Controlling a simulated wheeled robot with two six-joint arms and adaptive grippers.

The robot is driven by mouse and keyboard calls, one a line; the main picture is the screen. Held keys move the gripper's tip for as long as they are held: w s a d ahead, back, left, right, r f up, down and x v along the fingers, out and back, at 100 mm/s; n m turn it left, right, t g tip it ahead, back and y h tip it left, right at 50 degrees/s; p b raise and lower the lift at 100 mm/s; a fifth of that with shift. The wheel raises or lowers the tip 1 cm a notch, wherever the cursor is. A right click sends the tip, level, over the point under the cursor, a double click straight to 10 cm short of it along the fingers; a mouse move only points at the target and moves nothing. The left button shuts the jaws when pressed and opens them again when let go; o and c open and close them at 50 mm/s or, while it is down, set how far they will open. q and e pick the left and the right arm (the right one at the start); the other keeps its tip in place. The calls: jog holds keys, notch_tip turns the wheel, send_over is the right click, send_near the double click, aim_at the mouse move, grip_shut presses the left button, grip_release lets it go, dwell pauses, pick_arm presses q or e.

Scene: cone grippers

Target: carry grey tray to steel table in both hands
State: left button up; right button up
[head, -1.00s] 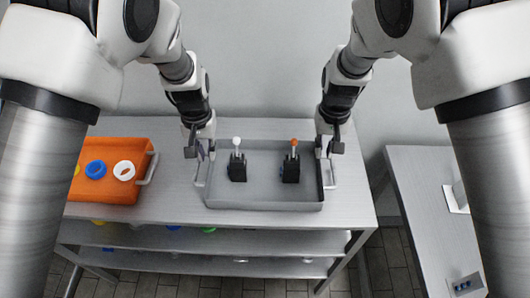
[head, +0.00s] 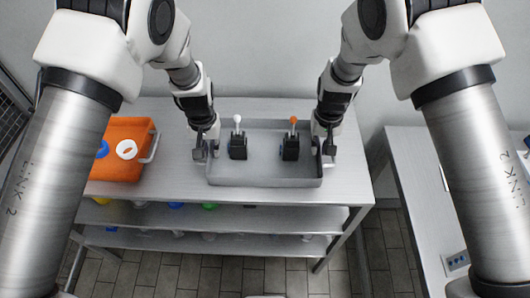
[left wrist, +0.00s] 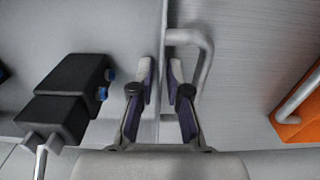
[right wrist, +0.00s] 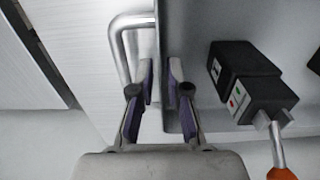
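The grey tray (head: 264,182) lies level on a grey shelved bench (head: 345,185). It holds two black lever boxes, one with a white knob (head: 237,118) and one with an orange knob (head: 293,119). My left gripper (head: 206,150) is at the tray's left end, my right gripper (head: 323,150) at its right end. In the left wrist view the left gripper (left wrist: 161,73) has its fingers apart, the tray's wall between them, beside the handle (left wrist: 207,62). The right wrist view shows the right gripper (right wrist: 161,73) likewise open around the wall, beside the other handle (right wrist: 118,45).
An orange crate (head: 143,168) with round items stands left of the tray on the bench. Another grey table (head: 422,215) stands to the right across a floor gap, with a small switch block (head: 456,261) at its front. Coloured items lie on the lower shelves.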

pick_arm(q)
jog(key=shift+w+f, duration=0.15)
pick_arm(e)
jog(key=shift+w+f, duration=0.1)
pick_arm(q)
grip_shut()
pick_arm(e)
grip_shut()
